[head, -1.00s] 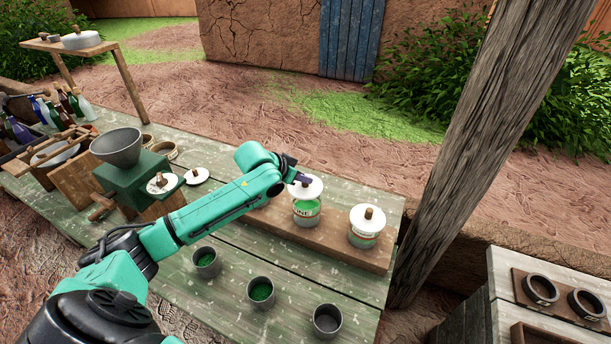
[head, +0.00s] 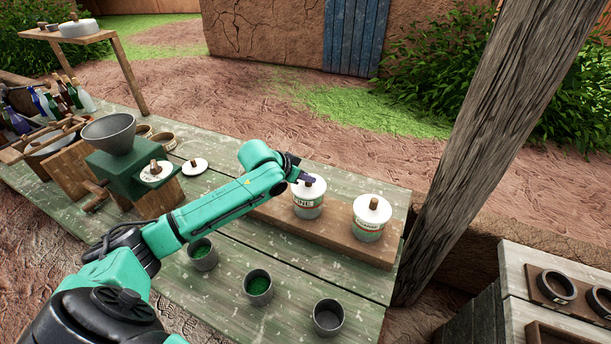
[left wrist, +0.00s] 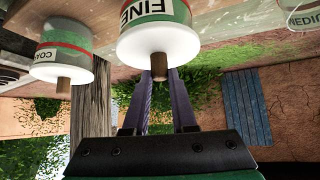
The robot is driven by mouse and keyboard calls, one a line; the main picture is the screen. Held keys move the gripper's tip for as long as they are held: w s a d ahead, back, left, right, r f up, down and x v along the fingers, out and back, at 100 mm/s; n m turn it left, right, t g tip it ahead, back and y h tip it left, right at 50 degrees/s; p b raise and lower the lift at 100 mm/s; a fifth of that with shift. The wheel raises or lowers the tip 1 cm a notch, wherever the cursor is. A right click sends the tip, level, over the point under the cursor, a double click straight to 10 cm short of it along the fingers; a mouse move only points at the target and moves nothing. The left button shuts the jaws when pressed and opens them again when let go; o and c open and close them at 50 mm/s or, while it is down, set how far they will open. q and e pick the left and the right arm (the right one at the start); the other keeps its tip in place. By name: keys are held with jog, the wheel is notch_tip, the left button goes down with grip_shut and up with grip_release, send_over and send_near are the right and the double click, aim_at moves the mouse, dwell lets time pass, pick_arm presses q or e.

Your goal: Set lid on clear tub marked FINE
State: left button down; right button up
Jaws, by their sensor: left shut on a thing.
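The clear tub marked FINE (head: 307,208) stands upright on a wooden board, with green contents and a red-edged label. Its white lid (head: 314,188) lies over the tub's mouth and looks level and seated, with no gap that I can see. In the left wrist view the lid (left wrist: 150,48) covers the FINE tub (left wrist: 150,14). My left gripper (head: 308,180) is shut on the lid's brown wooden knob (left wrist: 159,66), its purple fingers on either side of it. My right gripper is not in view.
A second lidded tub (head: 369,231) stands just right on the same board (head: 335,238). Several grey cups, including an empty one (head: 327,318), line the table's front. A green grinder (head: 120,165) and loose lid (head: 196,166) are left. A wooden post (head: 460,150) rises at right.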

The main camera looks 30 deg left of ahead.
pick_arm(q)
jog(key=shift+f, duration=0.3)
jog(key=c, duration=0.6)
grip_release()
jog(key=shift+c, duration=0.2)
jog(key=shift+s+a+r, duration=0.1)
jog(key=shift+s+r, duration=0.1)
jog(key=shift+s, duration=0.05)
jog(key=b+v, duration=0.2)
jog(key=v, duration=1.2)
